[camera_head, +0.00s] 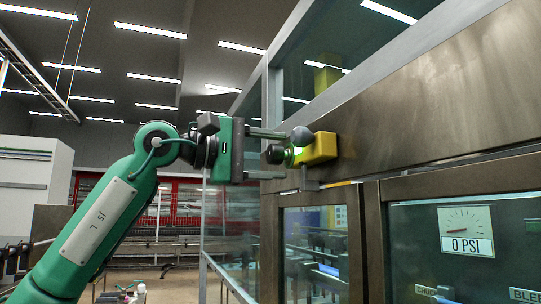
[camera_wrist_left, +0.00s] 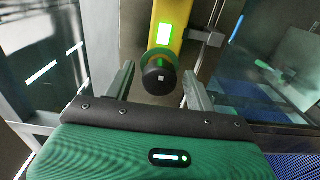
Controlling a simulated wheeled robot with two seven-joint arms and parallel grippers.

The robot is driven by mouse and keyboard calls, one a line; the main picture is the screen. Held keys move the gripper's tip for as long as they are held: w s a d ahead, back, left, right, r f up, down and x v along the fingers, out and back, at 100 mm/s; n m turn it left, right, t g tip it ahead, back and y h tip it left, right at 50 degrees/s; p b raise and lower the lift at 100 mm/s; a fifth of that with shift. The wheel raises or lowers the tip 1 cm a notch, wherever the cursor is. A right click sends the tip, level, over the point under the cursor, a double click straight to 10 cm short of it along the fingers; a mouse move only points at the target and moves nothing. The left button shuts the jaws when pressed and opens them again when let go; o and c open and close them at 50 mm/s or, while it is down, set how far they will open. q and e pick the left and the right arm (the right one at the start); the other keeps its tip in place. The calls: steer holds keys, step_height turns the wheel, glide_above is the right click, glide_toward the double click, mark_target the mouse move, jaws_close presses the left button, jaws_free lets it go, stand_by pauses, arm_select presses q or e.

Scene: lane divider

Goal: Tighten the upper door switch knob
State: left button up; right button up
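The upper door switch is a yellow box (camera_head: 320,149) on the metal frame above the door, with a lit green panel. Its dark round knob (camera_head: 275,154) points toward my left gripper. In the left wrist view the knob (camera_wrist_left: 159,78) is black with a green collar, below the lit yellow box (camera_wrist_left: 165,30). My left gripper (camera_head: 284,156) is open, its fingers on either side of the knob. In the left wrist view a gap shows on both sides, so the fingers seem apart from it. My right gripper is not in view.
A metal latch piece (camera_wrist_left: 208,36) sits beside the switch. Below is a glass door (camera_head: 318,250); to the right is a panel with a gauge reading 0 PSI (camera_head: 466,232). A glass-walled frame (camera_head: 268,100) rises behind my gripper. The space left of the switch is mostly free.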

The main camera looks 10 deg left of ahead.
arm_select(q)
steer(key=shift+a, duration=0.1)
steer(key=shift+s+a+f+b, duration=0.1)
steer(key=shift+s+a+b, duration=0.1)
steer(key=shift+a+b, duration=0.1)
steer(key=b+v, duration=0.4)
steer(key=v, duration=0.9)
steer(key=shift+b, duration=0.4)
steer(key=shift+d, duration=0.15)
